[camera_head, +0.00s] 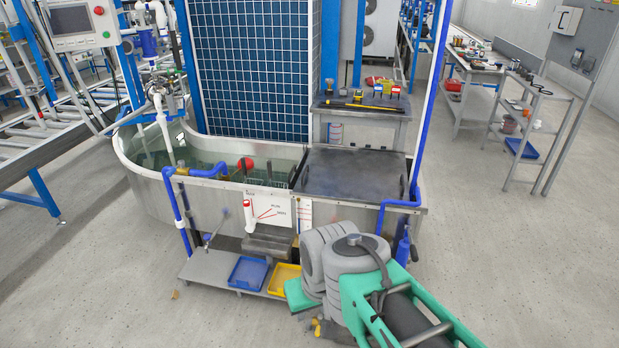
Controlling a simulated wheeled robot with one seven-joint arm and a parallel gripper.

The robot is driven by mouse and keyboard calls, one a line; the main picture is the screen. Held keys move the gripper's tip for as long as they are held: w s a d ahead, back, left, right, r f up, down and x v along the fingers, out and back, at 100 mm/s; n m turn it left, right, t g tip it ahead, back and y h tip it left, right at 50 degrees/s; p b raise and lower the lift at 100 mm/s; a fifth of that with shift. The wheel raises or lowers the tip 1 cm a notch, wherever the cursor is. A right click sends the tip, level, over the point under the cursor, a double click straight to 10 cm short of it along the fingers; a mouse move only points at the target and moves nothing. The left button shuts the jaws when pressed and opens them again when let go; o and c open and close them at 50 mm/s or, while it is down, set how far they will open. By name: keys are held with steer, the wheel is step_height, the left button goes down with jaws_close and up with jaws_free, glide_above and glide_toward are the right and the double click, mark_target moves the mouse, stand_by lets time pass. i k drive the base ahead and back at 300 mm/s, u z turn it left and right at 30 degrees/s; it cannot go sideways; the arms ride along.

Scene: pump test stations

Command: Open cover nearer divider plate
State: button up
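A dark grey flat cover (352,172) lies shut over the right part of the metal water tank (150,190). It looks level, with small fittings at its right edge. A thin dark upright plate (299,167), which looks like the divider plate, stands along the cover's left edge, beside the open water. I see only one cover clearly. My arm, grey and green, is folded in front of the tank at the lower right, below and apart from the cover. The fingers of my gripper do not show, so its opening is hidden.
A red ball (245,164) floats in the open water. Blue pipes (402,203) run along the tank's front. A blue tray (248,272) and a yellow tray (284,279) sit on a low shelf. A small bench (362,105) stands behind the cover.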

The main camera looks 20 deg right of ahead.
mark_target(326, 170)
steer(key=u, duration=0.55)
steer(key=i, duration=0.6)
steer(key=u, duration=0.65)
steer(key=i, duration=0.9)
steer(key=z, duration=0.85)
steer(key=i, duration=0.6)
steer(key=z, duration=0.95)
steer(key=i, duration=0.6)
